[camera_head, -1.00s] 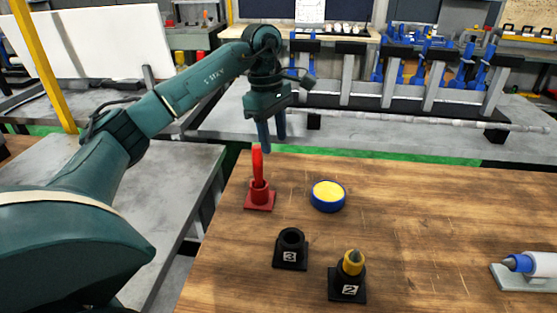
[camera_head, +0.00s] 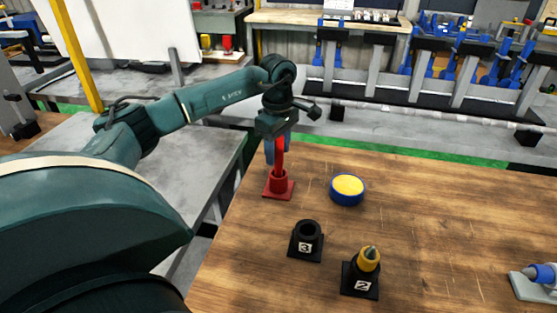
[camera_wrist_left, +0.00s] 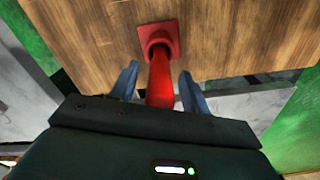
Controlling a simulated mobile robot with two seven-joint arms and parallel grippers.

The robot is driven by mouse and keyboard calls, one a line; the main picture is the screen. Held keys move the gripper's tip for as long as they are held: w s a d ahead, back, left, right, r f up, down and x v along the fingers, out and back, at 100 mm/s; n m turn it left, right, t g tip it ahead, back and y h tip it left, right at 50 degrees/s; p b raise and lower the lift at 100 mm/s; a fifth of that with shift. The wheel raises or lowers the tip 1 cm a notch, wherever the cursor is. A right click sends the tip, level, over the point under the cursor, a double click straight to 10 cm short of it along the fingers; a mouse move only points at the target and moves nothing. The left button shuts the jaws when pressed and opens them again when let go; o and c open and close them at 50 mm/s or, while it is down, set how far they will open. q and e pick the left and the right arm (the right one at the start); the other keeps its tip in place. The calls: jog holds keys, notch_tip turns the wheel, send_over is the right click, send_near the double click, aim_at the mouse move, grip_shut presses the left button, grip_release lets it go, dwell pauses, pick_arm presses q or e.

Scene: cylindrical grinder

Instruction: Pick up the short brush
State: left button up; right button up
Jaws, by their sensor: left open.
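The short brush (camera_head: 279,157) is red and stands upright in a red square-based holder (camera_head: 278,188) near the far left corner of the wooden table. My left gripper (camera_head: 276,152) is over it, with blue fingers on either side of its upper part. In the left wrist view the brush (camera_wrist_left: 160,85) lies between the two open fingers of my left gripper (camera_wrist_left: 157,88), with gaps on both sides. The holder also shows in that view (camera_wrist_left: 159,38). My right gripper is not in view.
A blue and yellow round dish (camera_head: 347,188) stands right of the holder. An empty black holder marked 3 (camera_head: 306,242) and one marked 2 (camera_head: 361,280) holding a yellow pointed piece (camera_head: 369,259) stand nearer. The wooden table's middle right is clear.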

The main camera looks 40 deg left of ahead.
pick_arm(q)
jog(key=shift+f, duration=0.85)
jog(key=shift+c, duration=0.3)
grip_shut()
